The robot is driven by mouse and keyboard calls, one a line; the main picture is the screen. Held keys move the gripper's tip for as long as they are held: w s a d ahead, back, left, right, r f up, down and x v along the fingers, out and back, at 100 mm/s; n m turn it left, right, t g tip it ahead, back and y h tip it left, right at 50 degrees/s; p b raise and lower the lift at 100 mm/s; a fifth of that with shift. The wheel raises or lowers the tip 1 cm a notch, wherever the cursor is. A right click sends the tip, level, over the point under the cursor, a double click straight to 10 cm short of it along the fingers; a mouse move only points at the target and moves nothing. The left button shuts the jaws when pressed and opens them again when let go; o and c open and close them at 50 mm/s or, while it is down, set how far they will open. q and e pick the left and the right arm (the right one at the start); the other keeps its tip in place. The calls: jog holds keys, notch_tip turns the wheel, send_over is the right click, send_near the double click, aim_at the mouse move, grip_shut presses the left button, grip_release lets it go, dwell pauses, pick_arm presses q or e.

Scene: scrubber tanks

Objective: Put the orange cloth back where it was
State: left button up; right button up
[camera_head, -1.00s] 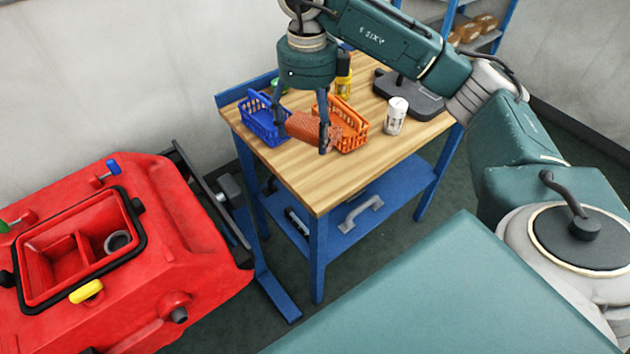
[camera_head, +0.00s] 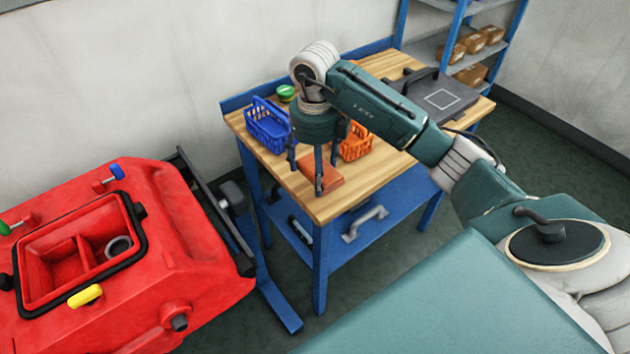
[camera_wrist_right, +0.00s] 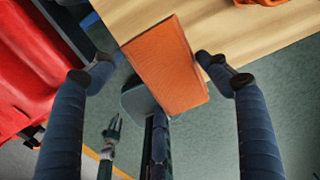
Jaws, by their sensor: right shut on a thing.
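The orange cloth (camera_head: 333,181) is a flat, folded block shape at the front left part of the wooden tabletop in the head view. My right gripper (camera_head: 306,178) points down and is shut on the cloth. In the right wrist view the cloth (camera_wrist_right: 168,65) lies between the fingertips of the gripper (camera_wrist_right: 152,68), overlapping the table edge in the picture. I cannot tell whether the cloth touches the tabletop.
A blue basket (camera_head: 268,130) and an orange basket (camera_head: 357,142) stand behind the gripper on the workbench (camera_head: 385,175). A black case (camera_head: 435,97) lies at the back right. The red scrubber machine (camera_head: 170,250) stands left, a shelf (camera_head: 437,48) behind.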

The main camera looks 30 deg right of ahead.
notch_tip(320, 180, down, 5)
jog(key=shift+r+p, duration=0.2)
jog(key=shift+p, duration=0.25)
jog(key=shift+f, duration=0.1)
jog(key=shift+f, duration=0.15)
jog(key=o, duration=1.1)
